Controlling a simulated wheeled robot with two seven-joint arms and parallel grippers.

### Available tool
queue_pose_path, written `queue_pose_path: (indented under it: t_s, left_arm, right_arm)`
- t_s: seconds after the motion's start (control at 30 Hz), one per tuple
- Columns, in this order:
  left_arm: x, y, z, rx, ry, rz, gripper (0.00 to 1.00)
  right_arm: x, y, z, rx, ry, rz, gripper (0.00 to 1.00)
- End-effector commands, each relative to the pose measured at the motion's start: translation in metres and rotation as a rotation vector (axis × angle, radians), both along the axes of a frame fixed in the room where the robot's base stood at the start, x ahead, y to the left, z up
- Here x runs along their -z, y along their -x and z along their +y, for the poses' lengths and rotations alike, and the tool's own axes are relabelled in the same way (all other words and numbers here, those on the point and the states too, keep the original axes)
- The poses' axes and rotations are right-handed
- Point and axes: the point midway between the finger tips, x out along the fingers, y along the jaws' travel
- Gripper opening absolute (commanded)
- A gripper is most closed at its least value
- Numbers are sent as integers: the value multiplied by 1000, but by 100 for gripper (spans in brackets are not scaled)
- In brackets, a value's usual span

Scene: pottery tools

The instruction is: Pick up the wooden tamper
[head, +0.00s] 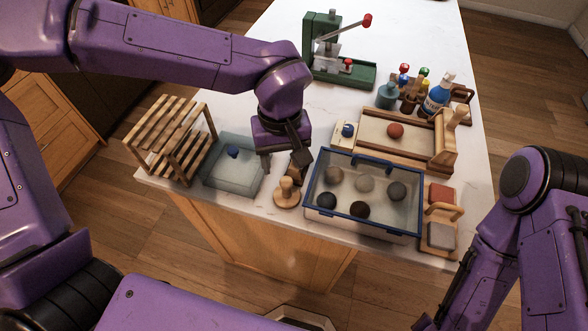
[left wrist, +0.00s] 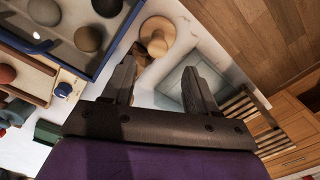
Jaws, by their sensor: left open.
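The wooden tamper (head: 287,196) stands upright on the white counter near its front edge, with a round flat base and a knob handle. It also shows in the left wrist view (left wrist: 157,36), beyond the fingertips. My left gripper (head: 280,166) is open and empty, pointing down just behind and above the tamper.
A blue-rimmed bin (head: 364,227) with several balls stands close right of the tamper. A clear tray (head: 222,184) and a wooden rack (head: 170,140) are left. A wooden tray (head: 380,155), bottles (head: 437,95) and a green press (head: 340,72) stand farther back.

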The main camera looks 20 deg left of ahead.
Motion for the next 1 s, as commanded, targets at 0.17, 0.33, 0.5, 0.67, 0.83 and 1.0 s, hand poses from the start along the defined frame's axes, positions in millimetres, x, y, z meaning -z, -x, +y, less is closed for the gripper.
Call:
queue_pose_path:
  t_s: [0.17, 0.33, 0.5, 0.67, 0.83, 1.0]
  left_arm:
    - [18, 1, 0, 1, -4, 3, 58]
    - [47, 1, -1, 2, -2, 2, 58]
    - [68, 3, -3, 2, -5, 4, 58]
    - [97, 3, -5, 1, -4, 2, 58]
    - [106, 3, -5, -1, -1, 0, 58]
    - [106, 3, -5, -1, -1, 0, 45]
  right_arm:
    - [-1, 0, 0, 0, 0, 1, 43]
    - [-2, 1, 0, 1, 0, 2, 43]
    - [-8, 1, 0, 0, 0, 1, 43]
    - [-10, 0, 0, 0, 0, 1, 43]
    - [-10, 0, 0, 0, 0, 1, 43]
    - [-10, 0, 0, 0, 0, 1, 43]
